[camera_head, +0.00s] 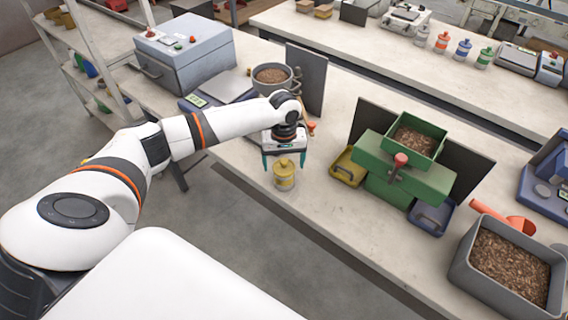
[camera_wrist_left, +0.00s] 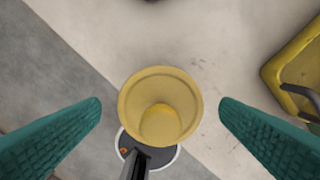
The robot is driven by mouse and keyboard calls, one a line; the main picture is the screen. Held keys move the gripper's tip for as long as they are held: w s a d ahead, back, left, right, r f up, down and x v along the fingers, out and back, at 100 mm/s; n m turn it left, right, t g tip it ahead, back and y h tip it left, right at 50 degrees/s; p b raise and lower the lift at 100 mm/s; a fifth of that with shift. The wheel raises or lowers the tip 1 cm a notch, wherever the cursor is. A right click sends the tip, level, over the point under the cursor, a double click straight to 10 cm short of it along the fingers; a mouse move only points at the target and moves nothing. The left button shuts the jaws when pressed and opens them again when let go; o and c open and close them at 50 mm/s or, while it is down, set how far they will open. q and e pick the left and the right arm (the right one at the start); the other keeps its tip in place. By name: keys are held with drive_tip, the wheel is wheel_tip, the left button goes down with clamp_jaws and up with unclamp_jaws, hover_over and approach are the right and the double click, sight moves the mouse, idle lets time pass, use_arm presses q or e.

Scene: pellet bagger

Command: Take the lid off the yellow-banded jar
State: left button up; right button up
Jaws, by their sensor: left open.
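The yellow-banded jar (camera_head: 284,180) stands upright at the front edge of the bench, with its yellow lid (camera_head: 284,164) on top. In the left wrist view the lid (camera_wrist_left: 160,108) is seen from above, with a round knob in its middle. My left gripper (camera_head: 285,162) points down over the jar. Its two teal fingers are open, one on each side of the lid and apart from it, as the left wrist view (camera_wrist_left: 160,112) shows. My right gripper is not in view.
A yellow tray (camera_head: 347,168) lies to the right of the jar, near the green pellet bagger (camera_head: 390,180). A pot of pellets (camera_head: 272,76) and a scale (camera_head: 222,88) stand behind my arm. A grey bin of pellets (camera_head: 462,262) is at the right front.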

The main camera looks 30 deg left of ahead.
use_arm(q)
drive_tip(key=c, duration=1)
drive_tip(key=shift+r, duration=0.15)
